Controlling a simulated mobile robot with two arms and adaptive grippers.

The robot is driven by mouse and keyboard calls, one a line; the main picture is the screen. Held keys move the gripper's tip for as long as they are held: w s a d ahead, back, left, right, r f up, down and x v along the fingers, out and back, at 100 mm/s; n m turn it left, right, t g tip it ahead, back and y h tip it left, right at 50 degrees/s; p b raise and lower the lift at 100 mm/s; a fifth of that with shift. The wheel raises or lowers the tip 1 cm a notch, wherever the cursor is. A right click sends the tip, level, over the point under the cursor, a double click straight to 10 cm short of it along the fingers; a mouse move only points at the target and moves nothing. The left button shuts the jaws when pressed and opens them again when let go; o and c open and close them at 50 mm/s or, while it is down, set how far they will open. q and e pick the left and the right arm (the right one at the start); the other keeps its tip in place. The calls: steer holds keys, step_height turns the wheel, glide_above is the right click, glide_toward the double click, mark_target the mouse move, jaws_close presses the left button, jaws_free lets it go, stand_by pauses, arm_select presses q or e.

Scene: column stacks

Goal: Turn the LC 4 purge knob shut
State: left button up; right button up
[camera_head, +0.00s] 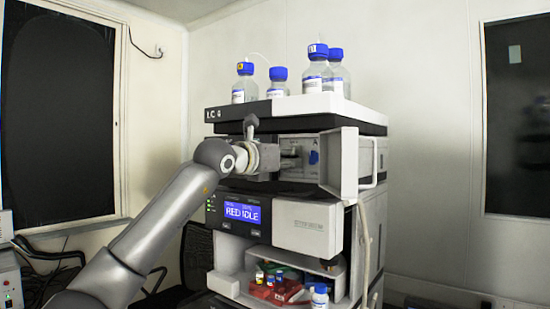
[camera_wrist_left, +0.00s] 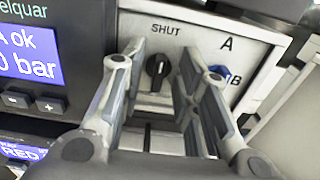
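The LC 4 stack (camera_head: 300,115) stands in the middle of the head view, with "LC 4" on its top unit. In the left wrist view the black purge knob (camera_wrist_left: 157,72) sits on a pale panel under the word SHUT; its white mark looks roughly upright. My left gripper (camera_wrist_left: 162,58) is open, with one finger on each side of the knob and visible gaps between. In the head view my left gripper (camera_head: 288,158) reaches the panel from the left and hides the knob. My right gripper is not in view.
A blue knob (camera_wrist_left: 219,72) near letters A and B lies just right of the right finger. An open door (camera_head: 350,163) stands out at the panel's right. Blue-capped bottles (camera_head: 318,75) stand on top. A display (camera_head: 244,212) reading "RED IDLE" is below.

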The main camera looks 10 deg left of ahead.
arm_select(q)
steer(key=v, duration=1.1)
steer(key=shift+s+a, duration=0.15)
steer(key=shift+s, duration=0.15)
steer(key=shift+f, duration=0.1)
